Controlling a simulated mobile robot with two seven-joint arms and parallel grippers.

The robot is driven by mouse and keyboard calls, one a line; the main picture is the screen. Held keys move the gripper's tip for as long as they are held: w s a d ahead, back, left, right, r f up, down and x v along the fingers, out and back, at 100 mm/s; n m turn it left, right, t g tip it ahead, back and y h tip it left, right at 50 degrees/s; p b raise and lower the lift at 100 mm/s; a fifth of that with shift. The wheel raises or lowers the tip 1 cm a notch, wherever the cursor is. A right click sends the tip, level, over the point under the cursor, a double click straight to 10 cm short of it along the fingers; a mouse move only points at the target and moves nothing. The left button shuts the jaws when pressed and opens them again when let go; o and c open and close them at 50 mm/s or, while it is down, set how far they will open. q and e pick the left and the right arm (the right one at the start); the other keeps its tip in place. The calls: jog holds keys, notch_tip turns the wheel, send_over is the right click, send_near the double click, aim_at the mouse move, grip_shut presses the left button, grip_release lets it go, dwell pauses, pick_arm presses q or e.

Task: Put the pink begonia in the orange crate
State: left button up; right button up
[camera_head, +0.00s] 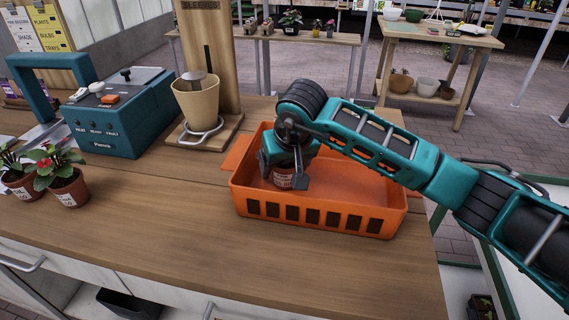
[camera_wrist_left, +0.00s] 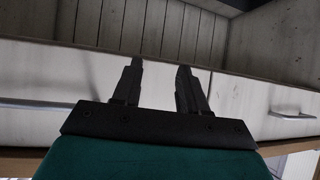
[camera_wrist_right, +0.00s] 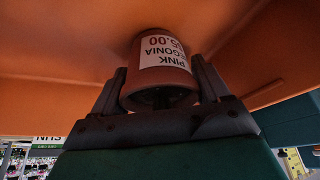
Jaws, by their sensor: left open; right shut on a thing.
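The pink begonia's brown pot, with a white label reading pink begonia (camera_wrist_right: 165,52), is between the fingers of my right gripper (camera_wrist_right: 165,88). In the head view the right gripper (camera_head: 282,184) is inside the orange crate (camera_head: 320,217), near its left end, shut on the pot (camera_head: 284,177). The plant's leaves and flowers are hidden by the gripper and arm. I cannot tell whether the pot touches the crate floor. My left gripper (camera_wrist_left: 160,68) is open and empty in front of pale drawer fronts; it is outside the head view.
Two other potted plants, one with red flowers (camera_head: 66,178), stand at the left of the wooden counter (camera_head: 150,235). A teal machine (camera_head: 120,115) and a wooden stand with a tan cup (camera_head: 197,103) are behind. The counter left of the crate is clear.

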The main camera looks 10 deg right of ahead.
jog(key=shift+f+b, duration=0.2)
jog(key=shift+b, duration=0.1)
jog(key=o, duration=1.1)
jog(key=shift+r, duration=0.1)
jog(key=shift+r+p, duration=0.25)
jog(key=shift+p, duration=0.2)
jog(key=v, duration=1.1)
jog(key=shift+s+r, duration=0.15)
jog(key=shift+r, duration=0.2)
